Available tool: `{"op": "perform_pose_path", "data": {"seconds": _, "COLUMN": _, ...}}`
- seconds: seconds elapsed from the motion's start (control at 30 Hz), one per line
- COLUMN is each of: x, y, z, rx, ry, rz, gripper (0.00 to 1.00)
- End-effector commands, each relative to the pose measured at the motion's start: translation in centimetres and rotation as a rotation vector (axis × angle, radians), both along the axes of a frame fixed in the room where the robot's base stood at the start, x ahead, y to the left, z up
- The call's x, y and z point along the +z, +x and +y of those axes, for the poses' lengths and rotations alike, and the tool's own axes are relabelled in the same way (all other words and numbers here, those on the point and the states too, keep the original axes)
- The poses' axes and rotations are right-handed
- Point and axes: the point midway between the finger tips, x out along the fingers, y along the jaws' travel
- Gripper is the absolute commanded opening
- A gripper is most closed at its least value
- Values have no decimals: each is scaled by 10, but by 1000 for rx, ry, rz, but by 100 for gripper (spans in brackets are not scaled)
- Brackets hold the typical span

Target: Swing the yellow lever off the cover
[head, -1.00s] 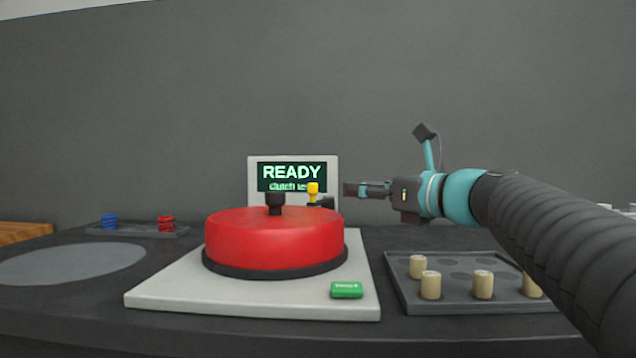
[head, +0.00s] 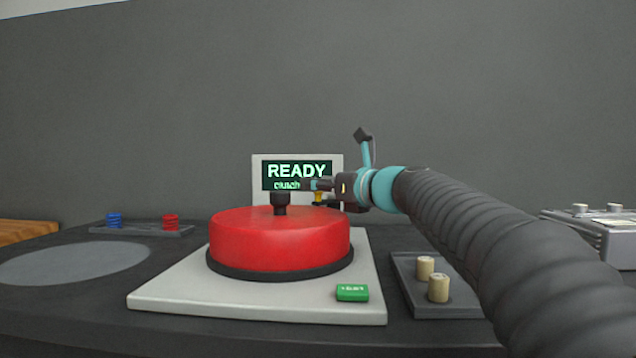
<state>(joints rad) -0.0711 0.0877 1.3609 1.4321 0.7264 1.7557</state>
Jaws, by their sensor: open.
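The red round cover (head: 280,240) with a black knob (head: 280,203) on top sits on a pale base plate (head: 200,297). The yellow lever (head: 319,197) stands behind the cover's right rear edge, in front of the display. Its top is hidden by my gripper (head: 321,185). My gripper is open and at the lever, coming from the right. I cannot tell whether it touches the lever or whether the lever is between the fingers.
A display reading READY (head: 297,170) stands behind the cover. A green button (head: 352,292) is on the plate's front right. A tray with tan cylinders (head: 438,287) is at right, partly hidden by my arm. A grey box (head: 600,235) stands far right.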

Motion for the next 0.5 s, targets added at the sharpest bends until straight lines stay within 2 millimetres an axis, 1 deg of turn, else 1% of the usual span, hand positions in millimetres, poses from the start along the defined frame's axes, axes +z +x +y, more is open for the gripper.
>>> {"op": "perform_pose_path", "data": {"seconds": 0.1, "x": 0, "y": 5, "z": 5, "rx": 0, "ry": 0, "rz": 0, "gripper": 47}}
{"op": "perform_pose_path", "data": {"seconds": 0.4, "x": 0, "y": 5, "z": 5, "rx": -1, "ry": 0, "rz": 0, "gripper": 47}}
{"op": "perform_pose_path", "data": {"seconds": 0.47, "x": 0, "y": 5, "z": 5, "rx": -1, "ry": 0, "rz": 0, "gripper": 32}}
{"op": "perform_pose_path", "data": {"seconds": 0.5, "x": 0, "y": 5, "z": 5, "rx": -1, "ry": 0, "rz": 0, "gripper": 22}}
